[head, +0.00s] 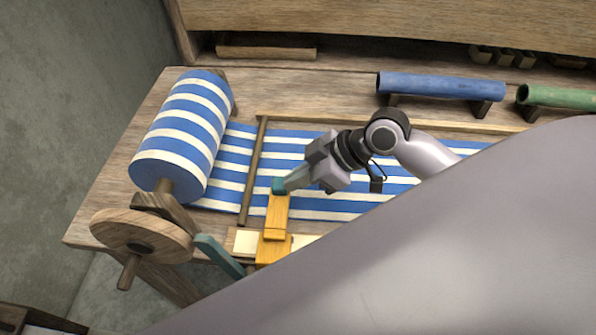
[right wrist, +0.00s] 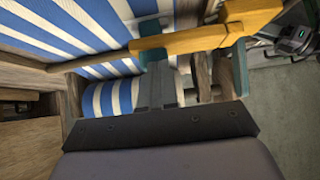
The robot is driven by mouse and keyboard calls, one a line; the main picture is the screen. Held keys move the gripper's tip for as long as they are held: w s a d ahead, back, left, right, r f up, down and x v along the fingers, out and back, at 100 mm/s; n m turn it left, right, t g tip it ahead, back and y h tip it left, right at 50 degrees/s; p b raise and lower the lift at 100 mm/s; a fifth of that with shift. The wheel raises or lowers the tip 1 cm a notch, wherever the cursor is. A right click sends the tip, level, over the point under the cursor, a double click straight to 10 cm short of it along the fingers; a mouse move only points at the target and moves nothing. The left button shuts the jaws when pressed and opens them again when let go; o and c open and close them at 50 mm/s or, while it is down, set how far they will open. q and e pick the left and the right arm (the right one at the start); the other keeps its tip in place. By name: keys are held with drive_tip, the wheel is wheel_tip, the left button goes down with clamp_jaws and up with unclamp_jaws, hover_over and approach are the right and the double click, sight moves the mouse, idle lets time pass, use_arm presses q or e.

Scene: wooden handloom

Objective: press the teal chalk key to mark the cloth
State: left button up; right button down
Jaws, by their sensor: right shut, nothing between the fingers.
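The teal chalk key (head: 278,186) sits at the far end of a yellow-orange wooden arm (head: 273,220), over the blue-and-white striped cloth (head: 228,165). My right gripper (head: 288,185) is shut and empty, with its tips right at the key. I cannot tell whether they touch it. The right wrist view shows the gripper's grey fingers (right wrist: 158,88) close beside the yellow arm (right wrist: 205,40), with the striped cloth (right wrist: 60,30) behind. My left gripper is not in view.
A striped cloth roll (head: 180,135) and a wooden hand wheel (head: 140,236) stand at the left. A teal lever (head: 217,255) is beside the yellow arm. A blue tube (head: 440,86) and a green tube (head: 560,97) rest at the back. My own grey body part hides the lower right.

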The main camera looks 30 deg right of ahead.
drive_tip(key=w+a+r+v, duration=0.1)
drive_tip(key=v, duration=1.1)
drive_tip(key=shift+r, duration=0.55)
drive_tip(key=shift+s, duration=0.1)
